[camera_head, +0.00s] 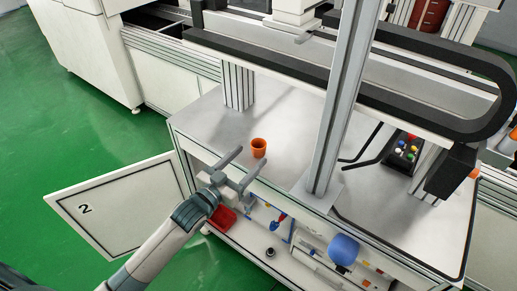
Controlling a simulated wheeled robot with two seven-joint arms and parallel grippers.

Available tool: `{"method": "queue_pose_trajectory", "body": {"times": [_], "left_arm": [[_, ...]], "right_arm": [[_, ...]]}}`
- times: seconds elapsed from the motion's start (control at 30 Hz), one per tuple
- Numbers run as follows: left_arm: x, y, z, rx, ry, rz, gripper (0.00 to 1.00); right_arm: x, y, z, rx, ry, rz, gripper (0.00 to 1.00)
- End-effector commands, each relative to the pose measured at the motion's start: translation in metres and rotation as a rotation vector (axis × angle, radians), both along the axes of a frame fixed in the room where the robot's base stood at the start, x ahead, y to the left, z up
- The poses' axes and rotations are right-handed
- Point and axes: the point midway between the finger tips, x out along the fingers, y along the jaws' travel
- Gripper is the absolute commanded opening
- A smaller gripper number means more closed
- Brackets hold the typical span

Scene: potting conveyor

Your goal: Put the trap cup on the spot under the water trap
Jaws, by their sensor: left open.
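A small orange cup (259,147) stands upright on the grey work surface, near its front left edge. I take it to be the trap cup. My left gripper (249,160) comes in from the lower left, with its fingers spread and nothing between them. It shows just in front of the cup; I cannot tell whether a finger touches it. Below the surface is an open compartment with pipes and fittings, including a rounded blue part (343,248). I cannot tell which part is the water trap or where the spot under it is. My right gripper is not in view.
A grey upright post (340,110) stands on the surface right of the cup. An open door marked 2 (112,207) sticks out at the left. A red bin (222,219) is low in the compartment. A button box (407,148) sits at the right. The surface around the cup is clear.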

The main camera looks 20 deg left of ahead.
Motion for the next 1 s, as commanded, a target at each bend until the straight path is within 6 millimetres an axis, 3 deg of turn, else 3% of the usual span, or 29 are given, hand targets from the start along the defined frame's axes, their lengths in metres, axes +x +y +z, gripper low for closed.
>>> {"method": "queue_pose_trajectory", "body": {"times": [0.5, 1.0], "left_arm": [[0.049, -0.009, 0.002, -0.001, 0.0, 0.001, 0.61], [0.05, -0.01, 0.001, 0.0, 0.0, 0.0, 0.61]], "right_arm": [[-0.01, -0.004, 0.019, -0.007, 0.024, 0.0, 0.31], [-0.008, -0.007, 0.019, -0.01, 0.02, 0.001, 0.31]]}}
